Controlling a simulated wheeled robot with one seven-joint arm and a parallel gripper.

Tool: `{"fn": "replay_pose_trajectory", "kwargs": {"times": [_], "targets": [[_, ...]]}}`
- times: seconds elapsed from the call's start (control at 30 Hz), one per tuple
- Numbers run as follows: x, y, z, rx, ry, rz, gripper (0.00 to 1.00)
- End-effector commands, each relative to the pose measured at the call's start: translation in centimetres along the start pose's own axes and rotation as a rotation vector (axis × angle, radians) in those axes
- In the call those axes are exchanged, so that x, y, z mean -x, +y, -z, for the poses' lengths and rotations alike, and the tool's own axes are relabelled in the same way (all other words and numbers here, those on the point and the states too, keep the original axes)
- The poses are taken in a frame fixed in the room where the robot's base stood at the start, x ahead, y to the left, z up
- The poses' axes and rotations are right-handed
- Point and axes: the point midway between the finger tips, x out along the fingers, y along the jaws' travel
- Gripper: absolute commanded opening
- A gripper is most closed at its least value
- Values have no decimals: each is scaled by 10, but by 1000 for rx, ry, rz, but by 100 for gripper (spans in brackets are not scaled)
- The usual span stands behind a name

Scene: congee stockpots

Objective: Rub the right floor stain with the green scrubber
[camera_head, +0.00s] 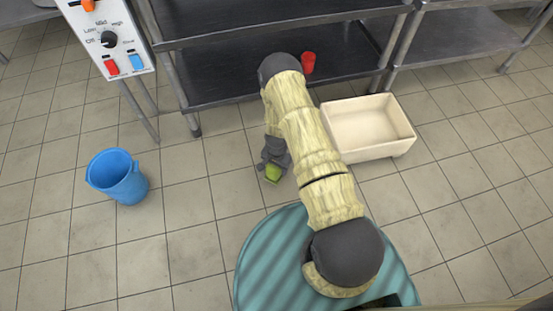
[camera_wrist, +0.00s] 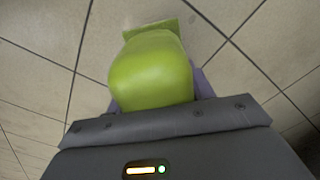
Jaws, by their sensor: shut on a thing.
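The green scrubber (camera_head: 273,174) is held in my gripper (camera_head: 270,166), low over the tiled floor in the head view. It fills the middle of the wrist view (camera_wrist: 152,72), with its flat pad edge showing beyond the rounded body. My gripper is shut on it, and the fingers are mostly hidden behind the scrubber. I cannot tell whether the pad touches the floor. No floor stain can be made out in either view; my arm and the scrubber hide part of the floor.
A blue bucket (camera_head: 118,178) stands on the floor at left. A cream basin (camera_head: 367,129) is right of my arm. A dark metal shelf (camera_head: 240,60) with a red cup (camera_head: 308,63) stands behind. A control panel (camera_head: 108,40) is at upper left. Floor between bucket and gripper is clear.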

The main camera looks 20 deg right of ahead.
Motion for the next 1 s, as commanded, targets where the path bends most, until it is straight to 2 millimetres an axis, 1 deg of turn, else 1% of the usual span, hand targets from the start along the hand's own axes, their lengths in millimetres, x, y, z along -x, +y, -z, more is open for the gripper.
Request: {"fn": "replay_pose_trajectory", "kwargs": {"times": [0.03, 0.3, 0.4, 1.0], "targets": [[10, 0, 0, 0, 0, 0, 16], [33, 0, 1, -1, 1, 0, 16], [39, 0, 1, -1, 1, 0, 16], [40, 0, 1, -1, 1, 0, 16]]}}
